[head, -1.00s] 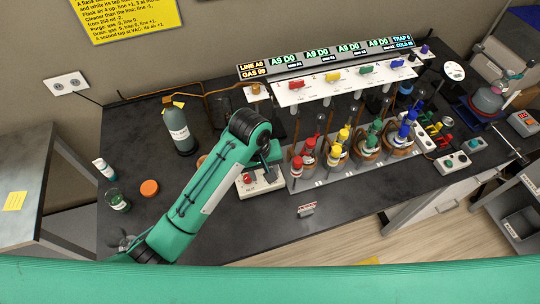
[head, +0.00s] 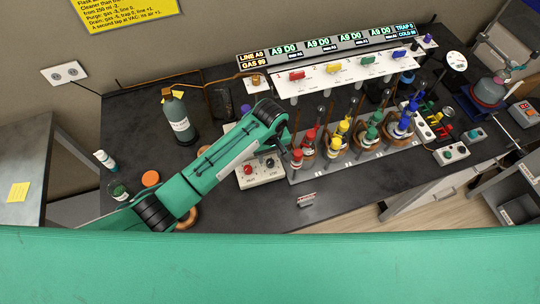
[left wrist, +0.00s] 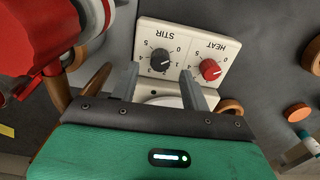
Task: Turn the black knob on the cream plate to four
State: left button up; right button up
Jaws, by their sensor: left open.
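The cream plate (head: 262,179) lies on the dark bench, left of the row of flasks. Its black knob (head: 270,163) stands right of its red knob (head: 248,169). In the left wrist view the plate (left wrist: 187,32) appears upside down, with the black knob (left wrist: 160,60) under STIR and the red knob (left wrist: 210,70) under HEAT. A number scale rings each knob; I cannot read where the black knob points.
Red-topped glassware (head: 297,158) stands close right of the plate, near my left gripper. A grey-green bottle (head: 179,118) and an orange lid (head: 150,178) stand to the left. The bench front beside the small label (head: 306,199) is clear.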

aim_at(270, 161)
pick_arm(q)
jog(key=shift+f, duration=1.65)
jog(key=c, duration=1)
